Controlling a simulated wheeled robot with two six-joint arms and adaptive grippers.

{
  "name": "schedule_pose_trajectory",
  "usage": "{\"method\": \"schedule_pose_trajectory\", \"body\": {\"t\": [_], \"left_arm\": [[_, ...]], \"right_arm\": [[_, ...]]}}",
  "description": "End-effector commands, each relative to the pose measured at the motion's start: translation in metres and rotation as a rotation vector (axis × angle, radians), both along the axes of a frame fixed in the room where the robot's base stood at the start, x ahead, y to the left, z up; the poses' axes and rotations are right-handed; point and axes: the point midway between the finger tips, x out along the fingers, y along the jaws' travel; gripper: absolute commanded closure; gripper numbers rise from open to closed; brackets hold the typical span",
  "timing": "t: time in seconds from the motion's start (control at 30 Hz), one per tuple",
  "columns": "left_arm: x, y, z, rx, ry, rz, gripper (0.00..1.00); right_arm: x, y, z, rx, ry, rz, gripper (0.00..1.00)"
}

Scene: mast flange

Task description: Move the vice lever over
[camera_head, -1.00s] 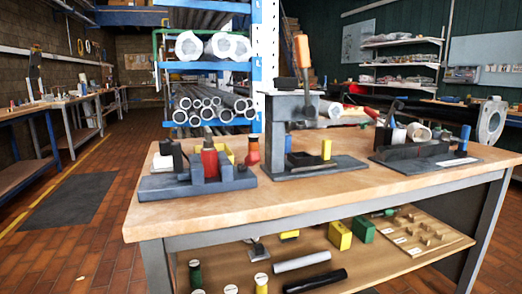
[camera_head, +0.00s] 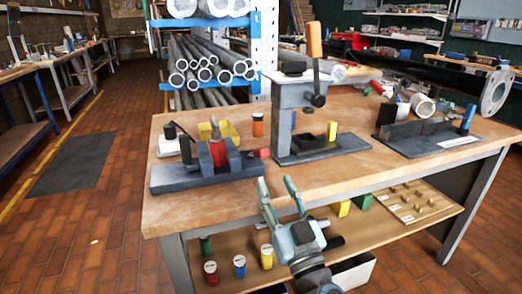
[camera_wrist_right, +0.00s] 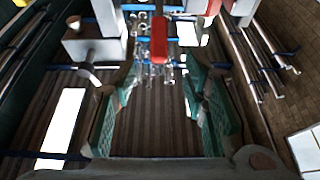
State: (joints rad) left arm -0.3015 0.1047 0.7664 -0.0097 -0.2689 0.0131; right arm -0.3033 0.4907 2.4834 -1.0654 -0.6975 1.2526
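The vice (camera_head: 205,175) stands at the left of the workbench, a dark grey base with upright jaws around a red part (camera_head: 219,153). At its right end a short red handle (camera_head: 260,153), apparently the vice lever, sticks out. A thin black lever (camera_head: 185,147) also rises at its left side. My right gripper (camera_head: 276,182) is open and empty, in front of the bench edge and below the red handle, apart from it. In the right wrist view a red handle-like piece (camera_wrist_right: 160,45) shows ahead between the open fingers (camera_wrist_right: 160,90). My left gripper is not in view.
A grey press (camera_head: 300,115) with an orange-handled lever stands right of the vice. Another dark fixture (camera_head: 425,138) is at the bench's right. A yellow bin (camera_head: 218,130) and orange cylinder (camera_head: 258,125) stand behind the vice. The wooden bench front (camera_head: 350,178) is mostly clear.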

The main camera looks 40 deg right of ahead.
Motion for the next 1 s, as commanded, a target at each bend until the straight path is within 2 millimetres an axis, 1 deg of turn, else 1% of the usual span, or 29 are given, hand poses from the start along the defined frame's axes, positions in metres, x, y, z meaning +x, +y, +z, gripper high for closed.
{"method": "schedule_pose_trajectory", "body": {"t": [0.03,0.2,0.3,0.4,0.53,0.77,0.87,1.0], "left_arm": [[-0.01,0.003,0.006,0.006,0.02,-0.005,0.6],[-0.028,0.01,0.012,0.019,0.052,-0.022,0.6],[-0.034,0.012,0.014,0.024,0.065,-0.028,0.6],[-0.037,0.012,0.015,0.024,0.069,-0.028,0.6],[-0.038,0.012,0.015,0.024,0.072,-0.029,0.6],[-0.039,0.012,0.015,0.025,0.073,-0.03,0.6],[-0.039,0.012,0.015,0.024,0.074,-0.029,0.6],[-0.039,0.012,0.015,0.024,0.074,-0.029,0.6]], "right_arm": [[0.012,-0.005,0.009,-0.001,0.0,-0.004,0.6],[0.054,-0.02,0.027,0.002,0.002,-0.005,0.6],[0.072,-0.026,0.034,0.002,0.003,-0.005,0.6],[0.086,-0.031,0.038,0.003,0.005,-0.005,0.6],[0.094,-0.034,0.041,0.004,0.006,-0.004,0.6],[0.095,-0.034,0.04,0.004,0.007,-0.004,0.6],[0.095,-0.034,0.04,0.003,0.007,-0.004,0.74],[0.094,-0.034,0.04,0.003,0.007,-0.004,0.97]]}}
